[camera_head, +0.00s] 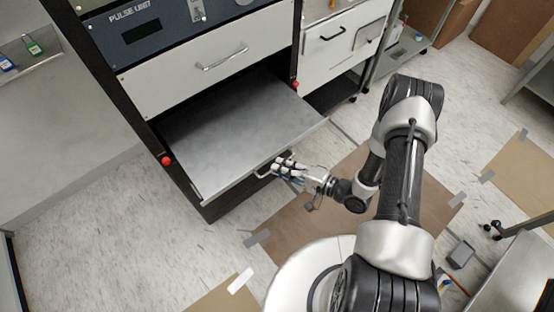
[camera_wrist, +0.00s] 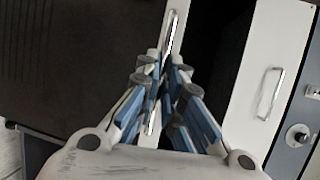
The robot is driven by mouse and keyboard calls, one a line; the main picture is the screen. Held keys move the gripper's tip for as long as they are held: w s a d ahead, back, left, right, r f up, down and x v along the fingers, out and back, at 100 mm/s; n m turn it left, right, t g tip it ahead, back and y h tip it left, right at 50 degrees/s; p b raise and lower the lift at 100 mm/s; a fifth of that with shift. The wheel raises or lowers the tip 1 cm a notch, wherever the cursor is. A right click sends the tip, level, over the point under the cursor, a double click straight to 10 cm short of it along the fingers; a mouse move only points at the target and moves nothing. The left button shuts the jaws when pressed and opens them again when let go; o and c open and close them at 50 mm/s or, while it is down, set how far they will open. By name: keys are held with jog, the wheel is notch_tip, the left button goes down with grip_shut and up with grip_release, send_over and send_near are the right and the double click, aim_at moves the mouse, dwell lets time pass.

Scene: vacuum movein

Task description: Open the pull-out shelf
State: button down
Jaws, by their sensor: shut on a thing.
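The pull-out shelf (camera_head: 232,126) is a grey metal board in the black rack. It sticks out of the rack towards me, below a white drawer. Its handle (camera_head: 263,171) is a light bar on the front edge; it also shows in the wrist view (camera_wrist: 172,40). My gripper (camera_head: 281,168) is at the right part of this handle, and its fingers are shut on it. In the wrist view my gripper (camera_wrist: 162,85) has its blue and grey fingers on both sides of the bar. Part of the handle is hidden by the fingers.
The white drawer (camera_head: 165,82) with its own handle is above the shelf. Red knobs (camera_head: 166,160) sit on the rack posts. A second white cabinet (camera_head: 326,62) stands to the right. Brown sheets (camera_head: 300,222) are taped to the floor in front. A metal table (camera_head: 508,268) is at lower right.

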jog(key=shift+s+d, duration=0.6)
jog(key=shift+s, duration=0.3)
jog(key=c, duration=1.7)
grip_release()
jog(key=v, duration=1.2)
